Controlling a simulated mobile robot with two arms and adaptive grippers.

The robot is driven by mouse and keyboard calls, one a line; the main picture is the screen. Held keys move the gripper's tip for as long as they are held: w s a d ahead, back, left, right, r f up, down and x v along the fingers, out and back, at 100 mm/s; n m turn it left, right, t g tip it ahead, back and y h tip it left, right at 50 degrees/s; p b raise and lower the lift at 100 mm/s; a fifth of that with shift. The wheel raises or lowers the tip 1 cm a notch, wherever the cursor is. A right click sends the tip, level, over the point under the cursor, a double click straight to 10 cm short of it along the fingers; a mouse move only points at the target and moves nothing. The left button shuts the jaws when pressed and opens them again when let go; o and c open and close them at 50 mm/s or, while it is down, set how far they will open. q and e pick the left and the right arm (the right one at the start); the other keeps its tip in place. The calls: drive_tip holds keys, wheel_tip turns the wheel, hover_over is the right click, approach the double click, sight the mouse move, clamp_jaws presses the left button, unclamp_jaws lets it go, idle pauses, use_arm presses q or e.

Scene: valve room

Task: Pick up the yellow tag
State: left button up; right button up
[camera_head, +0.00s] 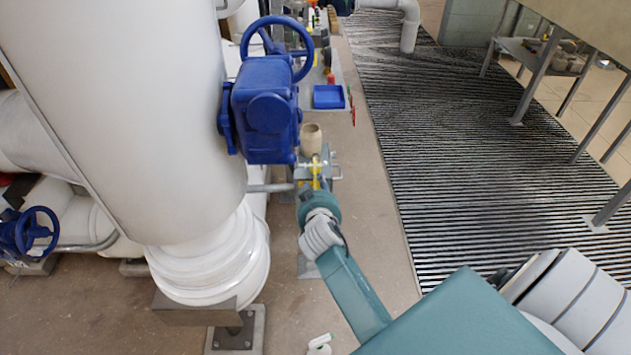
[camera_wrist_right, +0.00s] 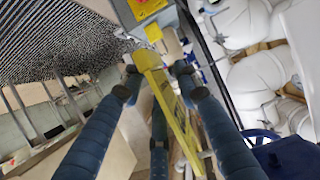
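The yellow tag (camera_wrist_right: 172,105) is a long, flat yellow strip in the right wrist view. It runs between the dark blue fingers of my right gripper (camera_wrist_right: 158,78). The fingertips are spread apart, and I see no clear grip on the tag. In the head view, my right gripper (camera_head: 318,186) is at the end of the teal arm, over a small grey fixture below the blue valve. A bit of yellow (camera_head: 316,168) shows just beyond it; the fingers are too small there to make out. My left gripper is not in view.
A blue valve actuator with handwheel (camera_head: 266,108) stands beside a thick white pipe (camera_head: 130,110), close to my right gripper. A beige cylinder (camera_head: 311,139) and a blue tray (camera_head: 328,97) lie beyond. A striped grating (camera_head: 470,170) fills the open floor at right.

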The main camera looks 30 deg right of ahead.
drive_tip(key=shift+s+a+r, duration=0.25)
drive_tip(key=shift+r, duration=0.05)
drive_tip(key=shift+s+a+r, duration=0.2)
drive_tip(key=shift+s+r, duration=0.05)
drive_tip(key=c, duration=0.4)
drive_tip(key=shift+f, duration=0.1)
clamp_jaws()
drive_tip(key=shift+d+f, duration=0.1)
drive_tip(key=shift+f, duration=0.05)
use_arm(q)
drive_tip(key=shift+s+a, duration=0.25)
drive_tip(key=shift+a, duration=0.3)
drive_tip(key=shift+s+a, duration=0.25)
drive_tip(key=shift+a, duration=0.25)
use_arm(e)
drive_tip(key=shift+r, duration=0.35)
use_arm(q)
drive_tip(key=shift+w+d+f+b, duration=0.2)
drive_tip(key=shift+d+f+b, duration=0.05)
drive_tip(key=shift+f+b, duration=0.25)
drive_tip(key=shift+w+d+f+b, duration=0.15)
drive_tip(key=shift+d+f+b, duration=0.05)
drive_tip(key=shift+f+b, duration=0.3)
use_arm(e)
drive_tip(key=s+d, duration=0.4)
drive_tip(key=d, duration=0.3)
drive_tip(key=s+d+r, duration=0.1)
drive_tip(key=s+d, duration=0.4)
drive_tip(key=d, duration=0.3)
drive_tip(key=shift+d, duration=0.2)
